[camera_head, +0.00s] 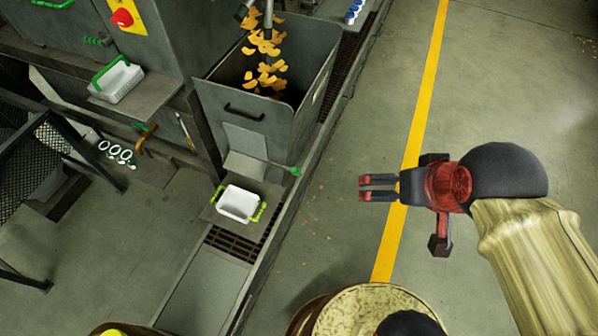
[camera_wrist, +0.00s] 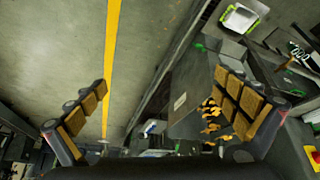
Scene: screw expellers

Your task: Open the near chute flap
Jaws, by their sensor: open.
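The near chute is a grey bin (camera_head: 265,85) at centre left in the head view, with a dark handle on its front. A grey flap plate (camera_head: 243,141) is low on that front, above a sloped lip. A green-tipped lever (camera_head: 295,171) sticks out at the lower right of the bin. I cannot tell the flap's exact position. My gripper (camera_head: 364,188) is open and empty, over the floor to the right of the chute, apart from it and pointing left. In the wrist view my gripper (camera_wrist: 162,82) shows spread fingers; the bin (camera_wrist: 188,95) lies partly behind the right finger.
A white tray with green handles (camera_head: 238,203) sits on a shelf below the flap. Another white tray (camera_head: 117,80) is on a ledge at upper left. Yellow chips (camera_head: 265,65) fall into the bin. A drum (camera_head: 365,312) stands at the bottom. The floor around the yellow line (camera_head: 424,100) is clear.

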